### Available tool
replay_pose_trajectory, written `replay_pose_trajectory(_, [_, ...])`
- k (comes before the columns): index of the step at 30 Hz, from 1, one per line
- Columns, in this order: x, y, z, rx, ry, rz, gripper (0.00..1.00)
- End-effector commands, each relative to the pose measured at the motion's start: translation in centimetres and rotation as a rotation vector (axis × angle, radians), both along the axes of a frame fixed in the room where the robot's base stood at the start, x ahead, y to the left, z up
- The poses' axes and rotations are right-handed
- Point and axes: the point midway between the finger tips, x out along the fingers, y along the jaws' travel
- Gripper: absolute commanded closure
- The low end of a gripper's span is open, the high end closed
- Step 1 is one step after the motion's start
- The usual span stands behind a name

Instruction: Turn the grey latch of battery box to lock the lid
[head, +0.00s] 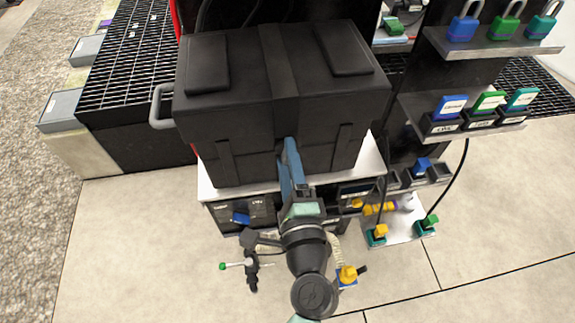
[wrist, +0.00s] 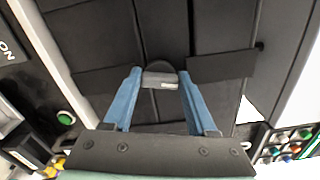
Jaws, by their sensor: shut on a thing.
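The black battery box (head: 240,152) stands on a white-topped stand with its black lid (head: 275,60) down. My gripper (head: 288,145) reaches the middle of the box's front face, just below the lid. In the wrist view, the blue fingers of my gripper (wrist: 160,73) are on either side of the small grey latch (wrist: 161,81) and shut on it. The latch lies crosswise in that view, near a dark rounded piece. In the head view my fingers hide the latch. Whether the latch is locked cannot be told.
A grey handle (head: 160,107) sticks out at the box's left. Shelves of coloured padlocks (head: 487,105) stand close on the right. Black cables hang near there. A black grating (head: 125,50) lies at the left.

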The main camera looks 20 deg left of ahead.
Motion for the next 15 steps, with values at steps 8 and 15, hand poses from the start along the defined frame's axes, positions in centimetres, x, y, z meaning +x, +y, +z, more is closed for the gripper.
replay_pose_trajectory(8, [0.01, 0.00, -0.28, -0.144, -0.098, 0.000, 0.98])
replay_pose_trajectory(15, [0.00, 0.00, -0.20, -0.207, -0.139, 0.000, 0.98])
